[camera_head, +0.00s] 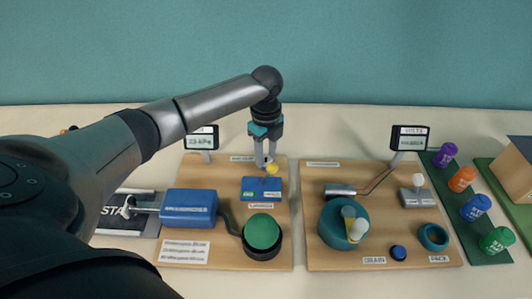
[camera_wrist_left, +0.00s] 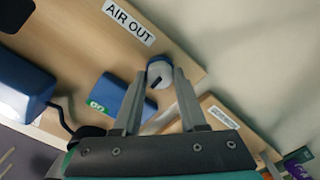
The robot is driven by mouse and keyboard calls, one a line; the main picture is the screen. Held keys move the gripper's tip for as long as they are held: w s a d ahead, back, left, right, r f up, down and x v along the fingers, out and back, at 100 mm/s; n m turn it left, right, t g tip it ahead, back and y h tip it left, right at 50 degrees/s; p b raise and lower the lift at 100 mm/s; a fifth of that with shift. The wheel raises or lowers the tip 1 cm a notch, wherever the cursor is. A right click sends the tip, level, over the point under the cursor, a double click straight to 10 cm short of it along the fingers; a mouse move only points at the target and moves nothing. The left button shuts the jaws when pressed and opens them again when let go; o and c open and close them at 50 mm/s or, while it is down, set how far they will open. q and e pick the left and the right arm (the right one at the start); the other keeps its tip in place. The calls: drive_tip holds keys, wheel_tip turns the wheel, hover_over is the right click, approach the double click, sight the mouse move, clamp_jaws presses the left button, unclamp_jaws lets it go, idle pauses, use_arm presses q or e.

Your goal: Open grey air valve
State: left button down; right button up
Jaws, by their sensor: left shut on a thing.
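My left gripper (camera_head: 264,162) reaches down at the back of the left wooden board, behind the blue box with a green label (camera_head: 262,188). In the left wrist view its two fingers (camera_wrist_left: 160,82) are shut on a round grey knob with a dark mark, the grey air valve (camera_wrist_left: 159,70), close to the AIR OUT label (camera_wrist_left: 129,21). The fingers mostly hide the valve in the head view. A small yellow thing (camera_head: 272,169) shows beside the fingertips there. My right gripper is out of view.
The left board also holds a blue pump body (camera_head: 189,208), a green round part (camera_head: 261,231) and a gauge display (camera_head: 201,137). The right board (camera_head: 312,256) carries a teal pot (camera_head: 335,235) and a volts display (camera_head: 409,138). Several coloured cans stand further right.

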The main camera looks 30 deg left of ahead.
use_arm(q)
drive_tip(key=shift+r+n+p, duration=0.1)
drive_tip(key=shift+n+p, duration=0.2)
drive_tip(key=shift+p, duration=0.4)
drive_tip(key=n+p, duration=0.6)
drive_tip(key=p, duration=0.2)
drive_tip(key=shift+r+n, duration=0.1)
drive_tip(key=shift+n, duration=0.2)
drive_tip(key=n+p, duration=0.3)
drive_tip(key=n, duration=0.2)
drive_tip(key=shift+p, duration=0.4)
drive_tip(key=n+p, duration=0.2)
drive_tip(key=n, duration=0.3)
drive_tip(key=shift+f, duration=0.2)
drive_tip(key=shift+n, duration=0.4)
drive_tip(key=shift+c, duration=2.3)
unclamp_jaws()
